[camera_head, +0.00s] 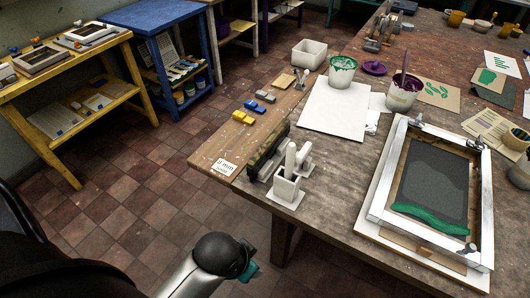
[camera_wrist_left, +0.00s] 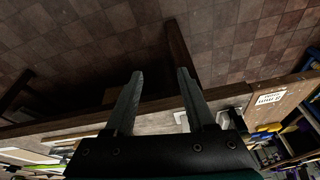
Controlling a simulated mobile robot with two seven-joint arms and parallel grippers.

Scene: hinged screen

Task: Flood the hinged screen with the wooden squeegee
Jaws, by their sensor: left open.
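The hinged screen (camera_head: 376,205) lies on the table at the right, a pale frame around a dark grey mesh (camera_head: 435,175). A band of green ink (camera_head: 430,217) lies across the mesh's near end. A long dark bar that looks like the squeegee (camera_head: 268,151) stands at the table's left edge, beside a small white holder (camera_head: 285,190). I cannot make out its wood clearly. My left arm is low, off the table's near left edge, and its fingers are hidden in the head view. In the left wrist view my left gripper (camera_wrist_left: 157,72) is open and empty above the floor.
A white sheet (camera_head: 333,107), an ink bucket with green on it (camera_head: 342,71) and a purple-stained bucket (camera_head: 403,93) stand behind the holder. Yellow and blue blocks (camera_head: 250,106) lie along the table's left edge. The tiled floor left of the table is clear.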

